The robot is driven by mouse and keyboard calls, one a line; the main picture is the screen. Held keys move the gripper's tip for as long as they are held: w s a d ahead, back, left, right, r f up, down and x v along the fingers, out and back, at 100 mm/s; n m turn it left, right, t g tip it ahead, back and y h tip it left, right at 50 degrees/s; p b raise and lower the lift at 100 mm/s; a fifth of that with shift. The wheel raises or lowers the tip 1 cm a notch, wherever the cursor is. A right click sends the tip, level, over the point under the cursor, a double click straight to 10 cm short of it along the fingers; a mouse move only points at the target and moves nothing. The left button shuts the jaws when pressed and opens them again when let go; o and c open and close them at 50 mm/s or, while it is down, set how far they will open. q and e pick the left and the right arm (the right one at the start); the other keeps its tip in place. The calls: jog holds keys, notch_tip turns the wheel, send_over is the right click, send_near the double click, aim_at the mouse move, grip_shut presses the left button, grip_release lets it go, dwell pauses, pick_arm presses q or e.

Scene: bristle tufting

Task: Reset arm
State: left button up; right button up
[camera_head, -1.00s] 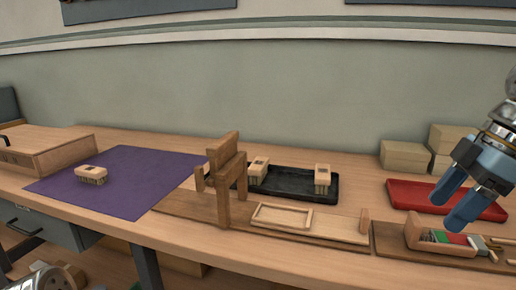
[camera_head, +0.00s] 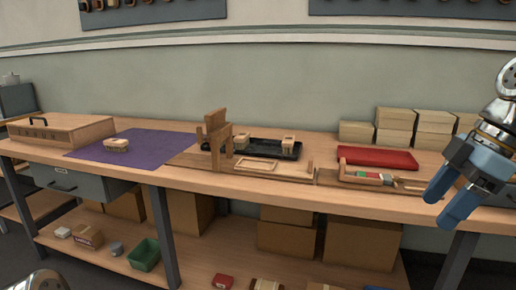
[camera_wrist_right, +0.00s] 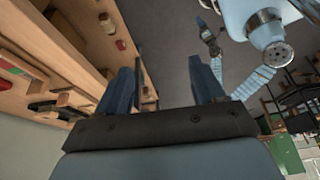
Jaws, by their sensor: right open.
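My right gripper (camera_head: 445,200) is at the right of the head view, in front of the bench's right part. Its blue fingers are apart and nothing shows between them. It also shows in the right wrist view (camera_wrist_right: 163,85), with its two fingers spread and empty. Of my left arm, only a rounded metal part shows at the bottom left of the head view.
The workbench (camera_head: 250,184) carries a purple mat (camera_head: 150,155) with a brush (camera_head: 117,145), a wooden stand (camera_head: 217,135), a black tray (camera_head: 270,155) with brush blocks, and a red tray (camera_head: 378,157). Boxes (camera_head: 395,125) stand at the back right. A lower shelf (camera_head: 200,255) holds cartons.

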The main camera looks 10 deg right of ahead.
jog(key=w+a+f+m, duration=0.2)
jog(key=w+f, duration=0.4)
jog(key=f, duration=0.2)
jog(key=w+a+f+m, duration=0.1)
jog(key=w+a+f, duration=0.2)
jog(key=w+f, duration=0.45)
jog(key=w+a+f+m+g, duration=0.1)
jog(key=w+a+f+m, duration=0.15)
jog(key=f, duration=0.65)
jog(key=w+a+f+m, duration=0.1)
jog(key=a+f, duration=0.2)
jog(key=f, duration=0.6)
jog(key=s+a+f+m, duration=0.2)
jog(key=a+f, duration=0.3)
jog(key=f, duration=0.7)
jog(key=s+a+f+m, duration=0.3)
jog(key=s+a+f, duration=0.2)
jog(key=s+f, duration=0.3)
jog(key=s+a+f+m, duration=0.3)
jog(key=s+a+f, duration=0.2)
jog(key=s+f, duration=0.4)
jog(key=shift+s+a, duration=0.4)
jog(key=shift+s, duration=0.35)
